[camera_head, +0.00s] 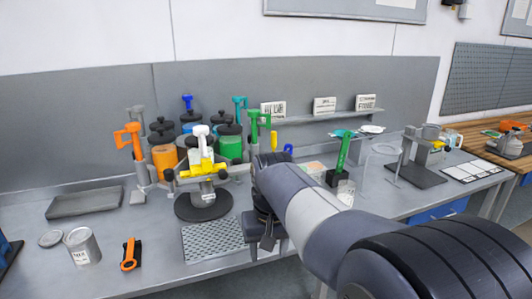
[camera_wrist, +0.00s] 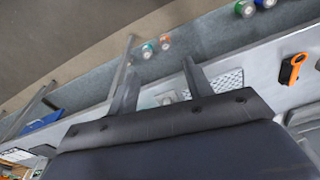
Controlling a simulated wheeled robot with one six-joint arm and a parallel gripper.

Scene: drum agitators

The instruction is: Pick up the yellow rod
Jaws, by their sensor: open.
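A small upright yellow piece (camera_head: 274,141), which may be the yellow rod, shows behind my arm in the head view. Its lower part is hidden. Yellow parts (camera_head: 202,170) also show on the white-handled agitator stand (camera_head: 203,204); I cannot tell if one is a separate rod. My gripper (camera_head: 267,248) hangs at the bench's front edge, right of the perforated mat (camera_head: 213,239), apart from both. It is open and empty, and its two spread fingers show in the wrist view (camera_wrist: 158,78). No yellow rod shows in the wrist view.
Orange (camera_head: 164,158) and green (camera_head: 230,146) drums stand close together at the back. A metal can (camera_head: 82,247) and an orange-handled tool (camera_head: 130,255) are at the front left. A green-handled piece (camera_head: 342,152) stands right of my arm. A grey tray (camera_head: 84,202) is at left.

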